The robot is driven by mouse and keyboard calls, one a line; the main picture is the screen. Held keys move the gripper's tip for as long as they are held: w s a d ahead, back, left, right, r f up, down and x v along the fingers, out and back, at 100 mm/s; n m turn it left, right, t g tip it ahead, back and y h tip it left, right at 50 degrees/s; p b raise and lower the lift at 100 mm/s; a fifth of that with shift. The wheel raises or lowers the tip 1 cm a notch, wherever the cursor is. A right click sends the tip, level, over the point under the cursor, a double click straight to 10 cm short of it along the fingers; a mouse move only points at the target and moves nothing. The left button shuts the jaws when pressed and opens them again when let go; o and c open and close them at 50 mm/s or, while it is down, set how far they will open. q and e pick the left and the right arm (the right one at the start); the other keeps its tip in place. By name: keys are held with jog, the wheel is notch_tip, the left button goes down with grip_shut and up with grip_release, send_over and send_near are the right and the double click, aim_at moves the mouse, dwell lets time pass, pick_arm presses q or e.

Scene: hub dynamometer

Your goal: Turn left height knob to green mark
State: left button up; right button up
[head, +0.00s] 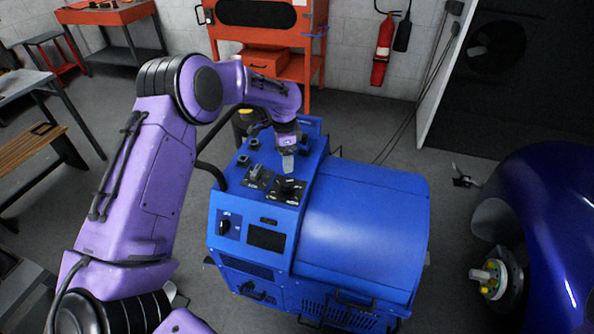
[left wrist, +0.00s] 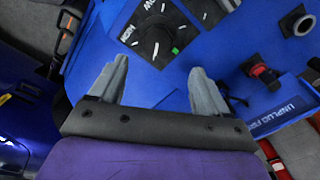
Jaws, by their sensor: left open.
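The blue dynamometer (head: 365,225) has two black dial plates on top, each with a dark knob: one knob at the left (head: 256,174) and one at the right (head: 288,188). In the left wrist view a black knob (left wrist: 154,36) sits on its dark plate, with a small green mark (left wrist: 175,51) at the plate's edge. I cannot tell which of the two it is. My left gripper (head: 288,165) is above the top panel, and its two fingers are apart and empty in the left wrist view (left wrist: 157,78). The knob lies beyond the fingertips. My right gripper is not in view.
A red-collared connector (left wrist: 262,72) and a black socket (left wrist: 298,22) are on the blue panel near the right finger. A black hose (head: 212,172) curves beside the machine. A blue car body (head: 545,205) with an exposed hub (head: 488,278) is at right.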

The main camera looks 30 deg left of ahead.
aim_at(286, 181)
pick_arm(q)
jog(key=f, duration=0.2)
jog(key=s+f+p, duration=0.1)
jog(key=f, duration=0.2)
jog(key=f+p, duration=0.1)
jog(key=f, duration=0.3)
jog(key=shift+w+d, duration=0.2)
jog(key=shift+w, duration=0.2)
jog(key=shift+f+p, duration=0.3)
jog(key=shift+f, duration=0.2)
jog(key=shift+s, duration=0.15)
jog(key=c, duration=1)
